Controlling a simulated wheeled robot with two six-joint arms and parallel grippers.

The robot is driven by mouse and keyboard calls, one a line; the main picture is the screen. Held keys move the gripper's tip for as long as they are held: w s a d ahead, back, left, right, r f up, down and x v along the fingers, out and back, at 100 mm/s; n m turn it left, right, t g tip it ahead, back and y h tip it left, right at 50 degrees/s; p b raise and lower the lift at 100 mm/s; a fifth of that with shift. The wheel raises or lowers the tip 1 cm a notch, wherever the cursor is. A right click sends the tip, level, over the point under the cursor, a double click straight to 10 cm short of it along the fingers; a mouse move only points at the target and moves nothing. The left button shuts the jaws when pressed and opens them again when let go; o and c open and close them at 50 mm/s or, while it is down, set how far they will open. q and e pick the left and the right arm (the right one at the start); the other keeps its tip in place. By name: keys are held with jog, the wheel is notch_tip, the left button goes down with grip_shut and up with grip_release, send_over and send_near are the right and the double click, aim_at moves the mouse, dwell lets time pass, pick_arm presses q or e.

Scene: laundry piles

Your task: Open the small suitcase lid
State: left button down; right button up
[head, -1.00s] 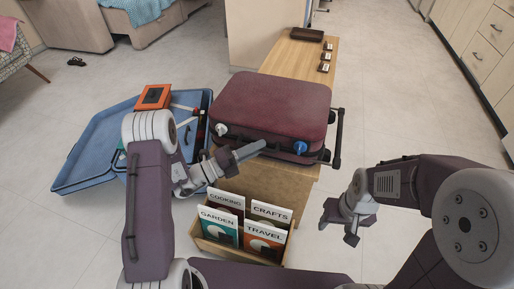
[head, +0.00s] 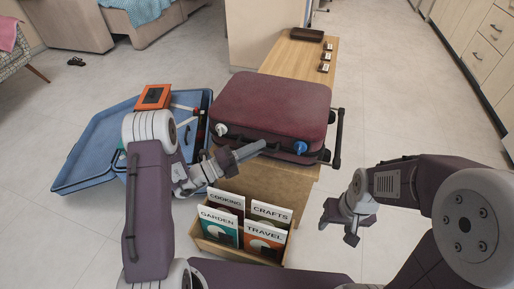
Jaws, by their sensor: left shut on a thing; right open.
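The small suitcase (head: 272,105) is dark red and lies flat on a wooden bench, with its lid down. On its front side are a white knob-like fitting (head: 221,130) at the left and a blue one (head: 300,147) at the right. My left gripper (head: 252,150) is at the middle of the suitcase's front side, shut on a part of it by the dark handle; the fingers hide the exact grip. My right gripper (head: 338,222) is open and empty, in front of and to the right of the bench, apart from the suitcase.
An open blue suitcase (head: 85,165) lies on the floor at the left, with an orange framed item (head: 153,97) at its back edge. A box of book-like cards (head: 265,240) stands before the wooden bench (head: 300,62).

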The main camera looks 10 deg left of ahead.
pick_arm(q)
jog(key=w+r+n+g+y+p, duration=0.1)
jog(key=w+r+n+p, duration=0.1)
jog(key=r+p, duration=0.8)
jog(key=w+d+r+n+g+y+p, duration=0.1)
jog(key=w+r+p, duration=0.4)
jog(key=r+p, duration=0.5)
jog(key=n+y+p, duration=0.1)
jog(key=p, duration=0.8)
jog(key=shift+w+d, duration=0.25)
jog(key=shift+w, duration=0.05)
